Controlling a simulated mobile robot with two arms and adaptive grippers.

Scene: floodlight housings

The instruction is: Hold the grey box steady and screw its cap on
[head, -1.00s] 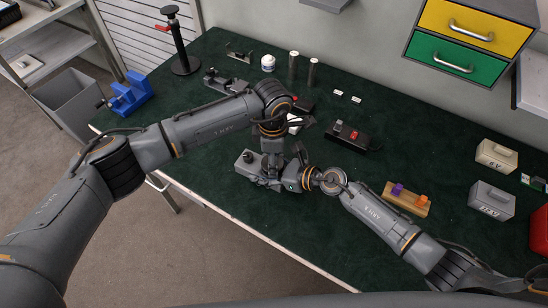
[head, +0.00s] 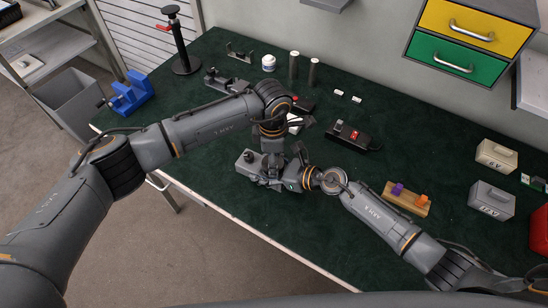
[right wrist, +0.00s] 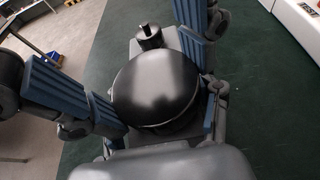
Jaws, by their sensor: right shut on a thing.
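The grey box (head: 246,162) lies on the green table near its front edge, with a small black knob on its left end. In the right wrist view, the grey box (right wrist: 175,40) shows behind a round, glossy black cap (right wrist: 155,85). My right gripper (head: 272,176) comes in from the right, low at the box. Its blue-padded fingers are on either side of the black cap, shut on it. The cap hides most of the box and the joint between them. My left wrist (head: 271,130) is just above the box; my left gripper's fingers are mostly hidden.
A black device with a red switch (head: 354,135) and a wooden block with purple and orange pieces (head: 407,199) are right of the box. Two labelled boxes (head: 491,200) (head: 496,155) stand farther right. A blue vise (head: 130,94) is at the left edge.

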